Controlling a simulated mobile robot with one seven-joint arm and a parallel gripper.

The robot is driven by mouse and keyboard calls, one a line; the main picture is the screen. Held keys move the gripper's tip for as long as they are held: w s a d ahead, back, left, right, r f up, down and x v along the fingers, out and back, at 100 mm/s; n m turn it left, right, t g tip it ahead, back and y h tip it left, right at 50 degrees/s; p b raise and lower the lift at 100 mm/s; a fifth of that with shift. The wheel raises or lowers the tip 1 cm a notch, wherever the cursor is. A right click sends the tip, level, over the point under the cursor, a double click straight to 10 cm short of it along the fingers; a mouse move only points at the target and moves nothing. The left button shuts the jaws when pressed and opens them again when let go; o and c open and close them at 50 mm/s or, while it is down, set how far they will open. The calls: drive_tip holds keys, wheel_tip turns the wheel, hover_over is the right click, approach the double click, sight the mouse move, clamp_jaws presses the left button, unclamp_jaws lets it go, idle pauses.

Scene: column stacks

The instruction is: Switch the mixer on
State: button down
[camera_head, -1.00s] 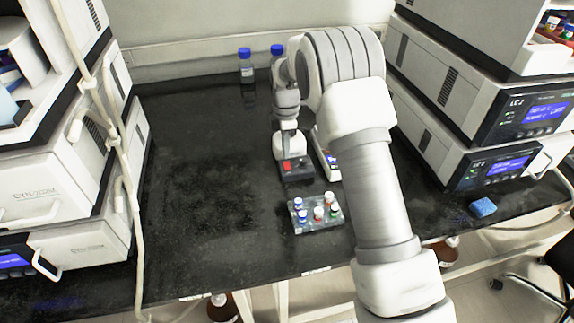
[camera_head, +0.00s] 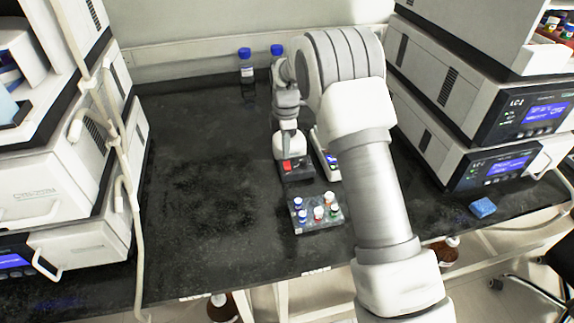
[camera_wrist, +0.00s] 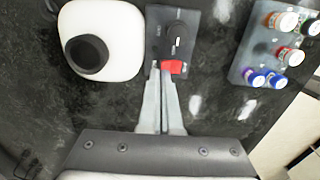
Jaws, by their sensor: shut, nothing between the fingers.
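The mixer has a white rounded body (camera_head: 288,147) with a dark front panel. In the wrist view its white body (camera_wrist: 124,37) with a black round top is at the upper left. The panel (camera_wrist: 160,19) beside it carries a black knob (camera_wrist: 175,35) and a red switch (camera_wrist: 174,67). My gripper (camera_wrist: 161,69) is shut and empty. Its fingertips are at the panel's edge, right by the red switch; I cannot tell whether they touch it. In the head view the red switch (camera_head: 287,166) shows, but I cannot make out the fingers clearly.
A rack (camera_head: 320,224) of several capped vials stands just in front of the mixer. A pale device (camera_head: 325,153) lies close on its right. Two blue-capped bottles stand at the back wall. Stacked instruments line both sides. The bench (camera_head: 200,190) left of the mixer is clear.

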drive_tip(key=shift+f+b, duration=0.6)
drive_tip(key=shift+f, duration=0.5)
idle(0.6)
drive_tip(key=shift+r, duration=0.15)
drive_tip(key=shift+r+p, duration=1.7)
drive_tip(key=shift+r, duration=0.7)
